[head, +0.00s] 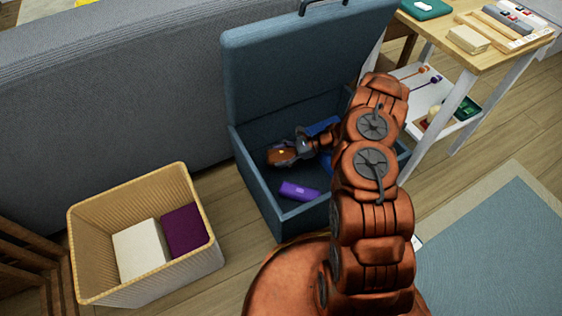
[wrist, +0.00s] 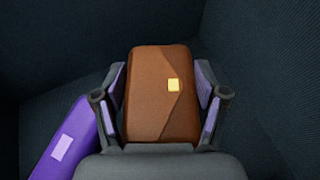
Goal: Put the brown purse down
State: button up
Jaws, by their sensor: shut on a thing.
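The brown purse (wrist: 160,85) has a flap and a small yellow clasp. My gripper (wrist: 160,100) is shut on it, with one finger on each side. In the head view my gripper (head: 302,150) and the purse (head: 281,155) are inside the open blue storage box (head: 262,192). Whether the purse touches the box's floor I cannot tell. The box's lid (head: 300,65) stands up at the back.
A purple case (head: 298,191) lies in the box near its front, left of the purse in the wrist view (wrist: 68,145). Blue items (head: 322,127) lie behind my arm. A wicker basket (head: 88,245) stands left, a wooden table (head: 470,62) right, a grey sofa (head: 120,85) behind.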

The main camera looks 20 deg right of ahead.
aim_at(280, 161)
jog(key=shift+f+b, duration=0.35)
jog(key=shift+f, duration=1.2)
jog(key=shift+f+b, duration=0.4)
jog(key=shift+f, duration=0.2)
jog(key=o, duration=1.5)
jog(key=shift+o, duration=0.2)
jog(key=shift+r+p, duration=0.35)
jog(key=shift+r, duration=0.15)
jog(key=p+v, duration=0.3)
jog(key=v, duration=0.9)
jog(key=shift+p, duration=0.35)
